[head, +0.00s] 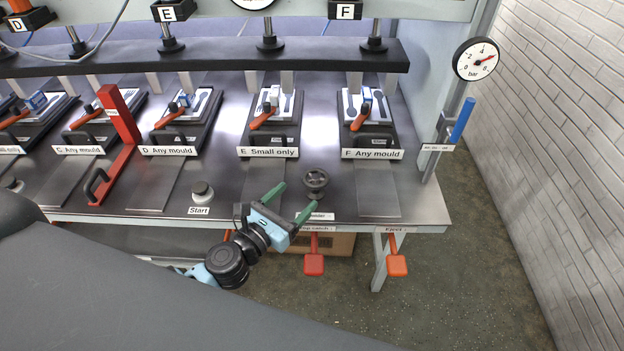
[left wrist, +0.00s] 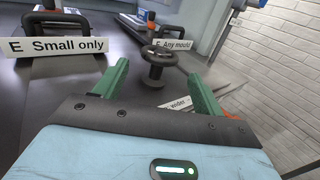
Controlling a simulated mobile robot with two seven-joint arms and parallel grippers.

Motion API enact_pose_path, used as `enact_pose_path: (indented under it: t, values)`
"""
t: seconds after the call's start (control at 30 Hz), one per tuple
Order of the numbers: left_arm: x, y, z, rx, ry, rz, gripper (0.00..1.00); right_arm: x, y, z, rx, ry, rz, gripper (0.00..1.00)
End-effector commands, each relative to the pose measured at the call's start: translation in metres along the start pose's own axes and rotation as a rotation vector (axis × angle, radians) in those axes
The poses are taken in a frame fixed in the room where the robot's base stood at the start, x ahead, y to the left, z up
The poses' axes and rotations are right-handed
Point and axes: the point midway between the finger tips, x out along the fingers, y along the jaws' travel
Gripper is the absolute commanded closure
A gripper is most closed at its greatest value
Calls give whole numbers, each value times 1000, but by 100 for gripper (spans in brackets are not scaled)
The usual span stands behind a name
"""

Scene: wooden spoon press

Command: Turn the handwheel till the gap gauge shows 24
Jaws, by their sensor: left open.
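The handwheel (head: 315,179) is a small dark wheel on a short post at the front of the metal bench, right of centre in the head view. In the left wrist view the handwheel (left wrist: 159,57) stands upright just beyond my fingertips. My left gripper (head: 295,198) is open, its two green fingers pointing toward the handwheel, one to each side, apart from it. The label below the wheel is partly hidden. I cannot make out a gap gauge reading 24. My right gripper is not in view.
Mould station E (head: 268,153) and station F (head: 372,154) lie behind the wheel. A start button (head: 202,191) is to the left. Orange levers (head: 314,264) hang below the front edge. A bar dial (head: 476,59) and a blue-handled lever (head: 462,120) stand at right.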

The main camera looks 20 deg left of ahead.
Motion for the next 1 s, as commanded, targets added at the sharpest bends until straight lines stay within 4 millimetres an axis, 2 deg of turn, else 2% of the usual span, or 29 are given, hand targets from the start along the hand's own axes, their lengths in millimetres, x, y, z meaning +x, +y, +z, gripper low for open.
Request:
enact_pose_path:
  t: [0.13,0.4,0.6,0.83,0.87,1.0]
  values:
    - [23,0,6,5,-8,0,30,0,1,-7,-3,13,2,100]
    - [59,0,2,3,-3,0,30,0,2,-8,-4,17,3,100]
    - [69,0,1,4,-1,-1,30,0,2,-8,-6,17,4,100]
    - [70,0,1,4,-2,-1,30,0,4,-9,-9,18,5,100]
    - [70,0,1,4,-2,-1,31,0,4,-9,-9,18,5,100]
    - [70,0,1,4,-2,-1,50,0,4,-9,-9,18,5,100]
